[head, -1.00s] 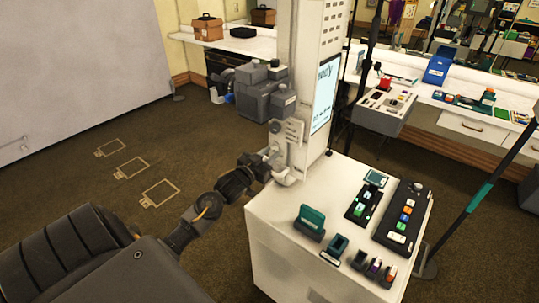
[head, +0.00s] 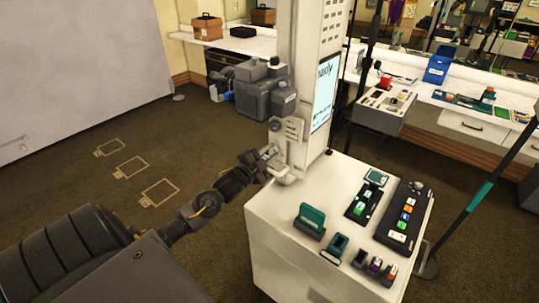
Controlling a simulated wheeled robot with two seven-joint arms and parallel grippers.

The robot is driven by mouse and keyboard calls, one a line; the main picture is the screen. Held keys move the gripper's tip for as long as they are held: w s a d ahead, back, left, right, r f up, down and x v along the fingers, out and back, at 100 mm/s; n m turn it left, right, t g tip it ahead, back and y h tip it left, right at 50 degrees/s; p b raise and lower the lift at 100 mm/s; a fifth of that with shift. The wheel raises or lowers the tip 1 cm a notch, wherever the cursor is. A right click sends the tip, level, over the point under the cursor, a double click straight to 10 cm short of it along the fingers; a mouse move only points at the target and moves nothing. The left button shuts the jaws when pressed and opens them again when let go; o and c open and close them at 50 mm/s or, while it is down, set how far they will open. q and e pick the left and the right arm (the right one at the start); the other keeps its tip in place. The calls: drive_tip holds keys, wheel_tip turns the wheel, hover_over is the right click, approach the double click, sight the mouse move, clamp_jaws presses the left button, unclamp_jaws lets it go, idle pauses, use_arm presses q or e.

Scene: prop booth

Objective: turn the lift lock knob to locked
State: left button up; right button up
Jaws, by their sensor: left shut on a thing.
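The lift lock knob (head: 271,152) sits low on the side of the white column (head: 306,70), by a small grey plate with print on it. My left gripper (head: 262,157) reaches in from the lower left and is shut on the knob. The fingers cover most of the knob, so its pointer and exact setting cannot be read. My right gripper does not show.
A white cabinet (head: 282,238) stands below the column, with button panels (head: 404,215) and small holders on top. A dark pole (head: 480,195) stands at the right.

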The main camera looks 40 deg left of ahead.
use_arm(q)
drive_tip(key=shift+m, duration=0.6)
drive_tip(key=o, duration=1)
drive_tip(key=shift+s, duration=0.1)
drive_tip(key=shift+s+f, duration=0.15)
drive_tip(key=shift+s, duration=0.2)
drive_tip(key=shift+s+d+b, duration=0.1)
drive_tip(key=shift+s+b, duration=1.1)
drive_tip(key=shift+s, duration=3.75)
